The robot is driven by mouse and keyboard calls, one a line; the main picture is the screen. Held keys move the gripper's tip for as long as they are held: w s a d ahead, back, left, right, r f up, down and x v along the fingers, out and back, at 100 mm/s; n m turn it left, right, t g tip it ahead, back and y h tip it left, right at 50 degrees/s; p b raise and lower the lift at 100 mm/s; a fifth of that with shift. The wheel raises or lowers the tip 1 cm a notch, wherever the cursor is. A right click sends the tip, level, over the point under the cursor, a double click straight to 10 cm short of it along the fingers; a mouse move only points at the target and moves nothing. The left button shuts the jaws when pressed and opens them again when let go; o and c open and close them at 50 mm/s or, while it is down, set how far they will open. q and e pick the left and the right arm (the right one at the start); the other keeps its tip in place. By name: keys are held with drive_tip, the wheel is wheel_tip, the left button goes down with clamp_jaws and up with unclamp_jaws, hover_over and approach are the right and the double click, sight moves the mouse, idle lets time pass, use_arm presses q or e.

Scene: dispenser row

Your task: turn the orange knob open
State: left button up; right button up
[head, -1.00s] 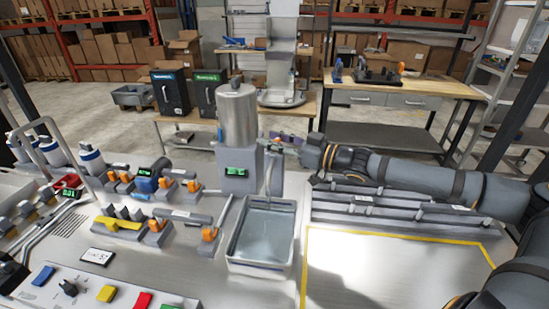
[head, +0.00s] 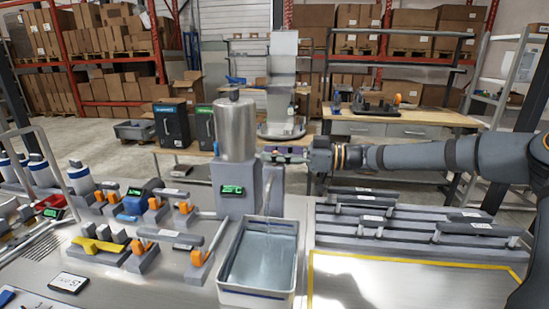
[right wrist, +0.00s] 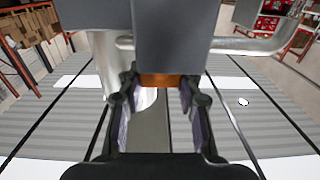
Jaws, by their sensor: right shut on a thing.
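My right gripper (head: 276,155) reaches in from the right to the upper right side of a grey dispenser body (head: 232,203). In the right wrist view its two fingers (right wrist: 158,107) are around a small orange knob (right wrist: 162,80) under a grey block, shut on it. The gripper hides the knob in the head view. A steel tank (head: 237,132) stands on top of the dispenser. A thin pale line hangs from the dispenser over the white tray (head: 226,297); I cannot tell whether it is a tube or liquid. My left gripper is not in view.
Orange-handled valves (head: 202,256) stand on the bench to the left of the tray. Grey rails (head: 400,246) lie to the right, below my right arm. A yellow-outlined area (head: 390,285) in front of them is bare.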

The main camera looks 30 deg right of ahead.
drive_tip(key=o, duration=1.2)
drive_tip(key=shift+c, duration=0.2)
wheel_tip(320, 180, up, 10)
drive_tip(key=shift+f, duration=0.1)
